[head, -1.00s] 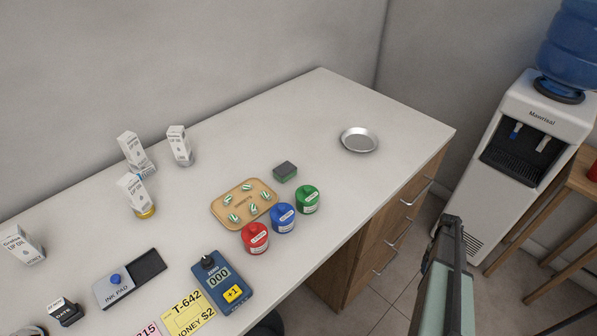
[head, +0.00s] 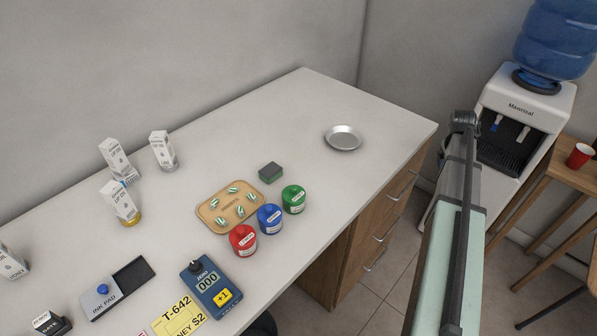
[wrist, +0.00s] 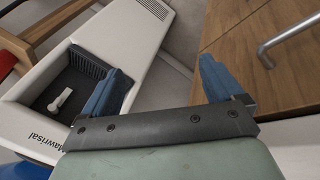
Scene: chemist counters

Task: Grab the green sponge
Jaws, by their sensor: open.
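The green sponge (head: 271,173) is a small block with a dark grey top and green sides. It lies on the white counter behind the green and blue jars, in the head view. My gripper shows in the wrist view (wrist: 160,92), with its two blue fingers wide apart and nothing between them. It is off the counter's right side, between the wooden drawers and the water dispenser, well away from the sponge. The sponge is not in the wrist view. In the head view my arm rises at the right; its fingers cannot be made out there.
Green (head: 293,199), blue (head: 270,219) and red (head: 243,240) jars stand in front of the sponge. A wooden tray (head: 207,212) of capsules lies left of them. A metal dish (head: 343,138) sits farther right. The water dispenser (head: 520,115) stands beyond the counter (head: 300,110).

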